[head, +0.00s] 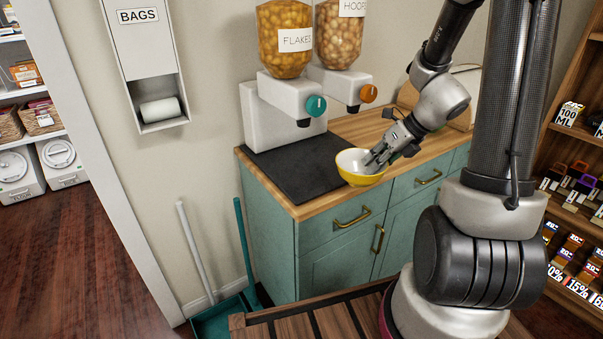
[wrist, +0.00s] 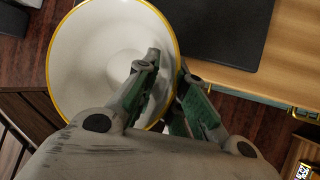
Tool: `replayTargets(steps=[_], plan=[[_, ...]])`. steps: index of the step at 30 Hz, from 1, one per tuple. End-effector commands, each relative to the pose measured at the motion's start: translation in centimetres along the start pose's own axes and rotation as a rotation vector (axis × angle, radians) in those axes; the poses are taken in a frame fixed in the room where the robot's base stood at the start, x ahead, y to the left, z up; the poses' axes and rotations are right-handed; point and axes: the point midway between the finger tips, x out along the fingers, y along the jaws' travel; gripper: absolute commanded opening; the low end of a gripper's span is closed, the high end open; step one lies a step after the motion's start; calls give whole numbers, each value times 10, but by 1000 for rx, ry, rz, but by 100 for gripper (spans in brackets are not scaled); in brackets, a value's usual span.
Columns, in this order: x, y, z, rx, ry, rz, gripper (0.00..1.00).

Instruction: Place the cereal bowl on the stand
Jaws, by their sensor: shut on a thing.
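The cereal bowl (head: 351,172) is yellow outside and upright or nearly so at the front edge of the wooden counter. In the wrist view the bowl (wrist: 95,55) shows its pale, empty inside and yellow rim. My gripper (head: 375,160) is shut on the bowl's right rim; in the wrist view one finger of my gripper (wrist: 168,66) is inside the bowl and the other outside. A flat black slab (head: 292,165), perhaps the stand, lies on the counter below the dispensers. The slab (wrist: 212,30) also shows just right of the bowl. The bowl's height above the counter is hard to tell.
A flakes dispenser (head: 285,95) and a hoops dispenser (head: 342,82) stand behind the slab. The green cabinet (head: 335,255) with brass handles carries the wooden counter (head: 305,208). A teal dustpan (head: 222,318) stands at left. Stocked shelves (head: 575,180) are at right.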

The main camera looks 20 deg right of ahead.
Motion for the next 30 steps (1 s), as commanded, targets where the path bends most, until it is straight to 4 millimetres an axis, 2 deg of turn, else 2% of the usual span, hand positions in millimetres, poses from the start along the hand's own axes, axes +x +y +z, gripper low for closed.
replayTargets(steps=[12,18,22,30], plan=[[66,58,83,-6,2,6,0],[88,75,111,-3,2,4,0],[93,78,116,1,1,3,0],[120,68,101,2,1,2,0]])
